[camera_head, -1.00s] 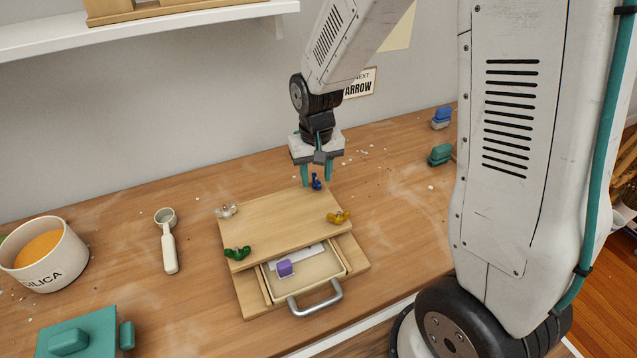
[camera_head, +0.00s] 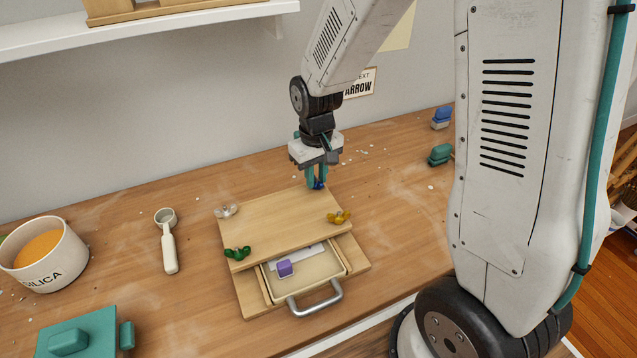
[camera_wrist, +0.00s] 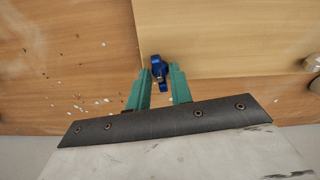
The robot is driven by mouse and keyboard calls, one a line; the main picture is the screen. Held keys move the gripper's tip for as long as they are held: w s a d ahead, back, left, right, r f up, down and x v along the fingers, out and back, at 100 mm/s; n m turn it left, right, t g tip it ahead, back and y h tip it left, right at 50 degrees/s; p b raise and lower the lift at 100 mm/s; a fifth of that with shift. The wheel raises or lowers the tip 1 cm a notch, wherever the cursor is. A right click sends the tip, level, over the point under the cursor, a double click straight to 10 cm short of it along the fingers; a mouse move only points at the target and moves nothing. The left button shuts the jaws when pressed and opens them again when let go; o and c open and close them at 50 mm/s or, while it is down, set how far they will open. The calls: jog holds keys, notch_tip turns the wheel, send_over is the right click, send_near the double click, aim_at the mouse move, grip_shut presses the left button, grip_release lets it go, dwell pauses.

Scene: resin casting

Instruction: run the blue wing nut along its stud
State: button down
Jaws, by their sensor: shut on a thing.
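The blue wing nut (camera_head: 319,185) is at the back right corner of the pale wooden plate (camera_head: 280,222). My gripper (camera_head: 317,180) points down over that corner, with its teal fingers closed around the wing nut. The wrist view shows the blue wing nut (camera_wrist: 158,68) between the two fingertips (camera_wrist: 160,76), at the corner of the plate. The stud under the nut is largely hidden by the fingers and the nut, so I cannot tell how far down the nut sits.
The plate's other corners bear a clear wing nut (camera_head: 226,211), a yellow one (camera_head: 338,217) and a green one (camera_head: 237,253). Below is an open drawer (camera_head: 318,281) holding a purple block (camera_head: 285,268). A scoop (camera_head: 167,240) and a silica cup (camera_head: 44,255) stand left.

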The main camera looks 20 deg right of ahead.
jog(key=n, duration=0.6)
jog(key=shift+n, duration=0.4)
jog(key=n, duration=0.4)
jog(key=c, duration=1.2)
grip_release()
jog(key=shift+n, duration=0.5)
jog(key=shift+o, duration=0.2)
jog(key=shift+r, duration=0.1)
notch_tip(320, 180, up, 8)
jog(key=shift+f, duration=0.15)
jog(key=s+d+r+m, duration=0.1)
jog(key=s+r+m, duration=0.3)
jog(key=s, duration=0.4)
jog(key=s+d+r+m+t, duration=0.1)
jog(key=s+r+m, duration=0.3)
jog(key=s, duration=0.4)
jog(key=s+d+r+m, duration=0.1)
jog(key=s+r+m, duration=0.3)
jog(key=s, duration=0.4)
jog(key=shift+d+r+m, duration=0.15)
jog(key=shift+r+m, duration=0.05)
jog(key=shift+m, duration=0.6)
